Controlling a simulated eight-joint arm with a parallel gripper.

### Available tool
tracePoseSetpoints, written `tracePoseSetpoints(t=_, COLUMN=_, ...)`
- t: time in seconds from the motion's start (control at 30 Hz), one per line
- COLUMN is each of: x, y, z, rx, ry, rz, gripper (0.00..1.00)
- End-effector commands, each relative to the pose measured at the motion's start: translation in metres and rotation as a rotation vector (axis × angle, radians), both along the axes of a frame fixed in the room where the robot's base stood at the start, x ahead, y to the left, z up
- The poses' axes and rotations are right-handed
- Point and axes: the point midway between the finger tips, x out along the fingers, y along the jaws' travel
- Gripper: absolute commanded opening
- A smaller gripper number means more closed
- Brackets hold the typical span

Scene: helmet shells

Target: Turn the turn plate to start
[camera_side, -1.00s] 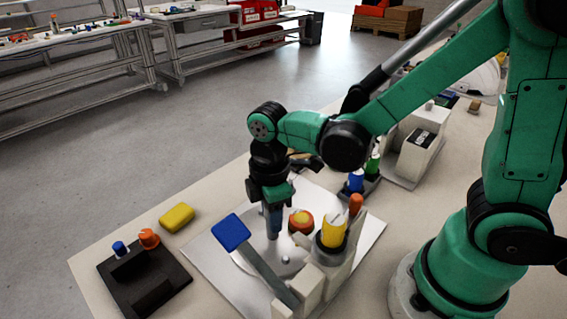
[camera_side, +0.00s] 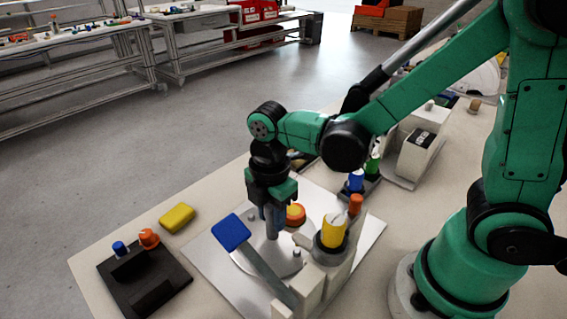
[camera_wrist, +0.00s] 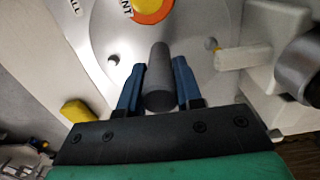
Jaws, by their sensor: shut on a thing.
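The turn plate (camera_side: 262,265) is a pale grey disc on a flat light base. It also shows in the wrist view (camera_wrist: 190,85). A grey upright post (camera_wrist: 158,62) stands on it. My gripper (camera_side: 271,222) is over the plate, with its blue fingers closed on the post from two sides. The fingers (camera_wrist: 158,85) show on either side of the post in the wrist view. An orange and yellow knob (camera_side: 296,214) sits just behind and right of the post. Lettering beside it in the wrist view is partly cut off. A small pin (camera_side: 297,252) stands near the plate's right edge.
A lever with a blue pad (camera_side: 231,231) leans across the plate's front left. A black fixture (camera_side: 145,278) and yellow block (camera_side: 177,218) lie left.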

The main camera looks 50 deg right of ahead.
Motion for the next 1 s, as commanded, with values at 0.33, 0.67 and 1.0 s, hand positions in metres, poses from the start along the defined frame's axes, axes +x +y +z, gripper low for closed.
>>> tracePoseSetpoints(t=0.33, x=-0.0002, y=-0.0005, z=-0.0002, rx=-0.001, ry=0.001, rz=0.033, gripper=0.0)
tracePoseSetpoints(t=0.67, x=-0.0003, y=-0.0004, z=-0.0002, rx=-0.001, ry=0.001, rz=0.034, gripper=0.0)
tracePoseSetpoints(t=1.0, x=-0.0001, y=-0.0002, z=-0.0001, rx=-0.001, ry=0.0, rz=0.033, gripper=0.62)
